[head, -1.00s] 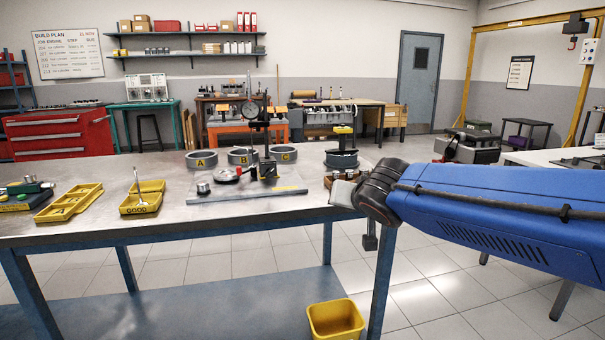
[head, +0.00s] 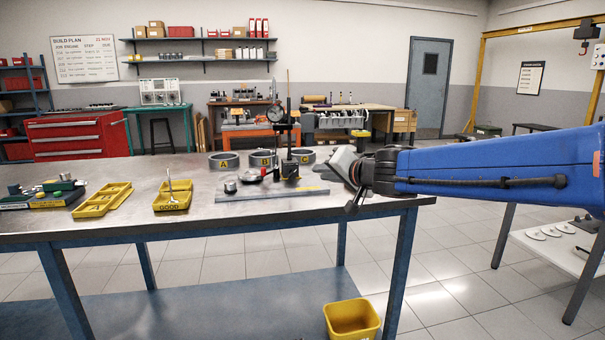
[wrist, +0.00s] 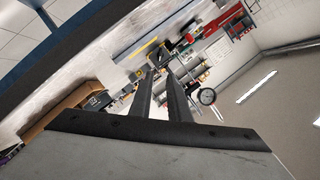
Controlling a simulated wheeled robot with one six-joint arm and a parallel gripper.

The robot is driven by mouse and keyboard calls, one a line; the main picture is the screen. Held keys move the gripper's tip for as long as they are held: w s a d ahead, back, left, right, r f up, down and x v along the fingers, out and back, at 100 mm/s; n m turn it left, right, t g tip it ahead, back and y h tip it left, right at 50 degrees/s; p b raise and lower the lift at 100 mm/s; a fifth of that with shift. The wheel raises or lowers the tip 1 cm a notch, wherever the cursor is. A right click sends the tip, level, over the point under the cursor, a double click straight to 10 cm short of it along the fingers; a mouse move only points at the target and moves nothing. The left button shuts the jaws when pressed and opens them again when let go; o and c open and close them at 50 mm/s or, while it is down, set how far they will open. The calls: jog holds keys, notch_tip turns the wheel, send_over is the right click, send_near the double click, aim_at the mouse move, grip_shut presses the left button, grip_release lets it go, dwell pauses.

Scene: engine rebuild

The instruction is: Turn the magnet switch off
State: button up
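The dial gauge stand rises from a dark magnetic base (head: 290,170) on the steel bench (head: 120,222). Its round dial (head: 274,115) is up on the post and also shows in the wrist view (wrist: 207,96). The magnet switch is too small to make out. My gripper (head: 343,163) is above the bench's right part, to the right of the base and apart from it. In the wrist view my two dark fingers (wrist: 161,75) stand apart with an empty gap between them, pointing towards the stand area.
Rings (head: 224,160) marked with letters stand behind the base. A steel bar (head: 255,195) lies in front. Yellow trays (head: 103,200) are at the left, one marked GOOD (head: 172,203). A yellow bin (head: 352,318) is below the bench's right end.

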aim_at(294, 172)
jog(key=x, duration=1.5)
jog(key=shift+w+a, duration=0.2)
jog(key=shift+a, duration=0.1)
jog(key=shift+c, duration=0.2)
grip_shut()
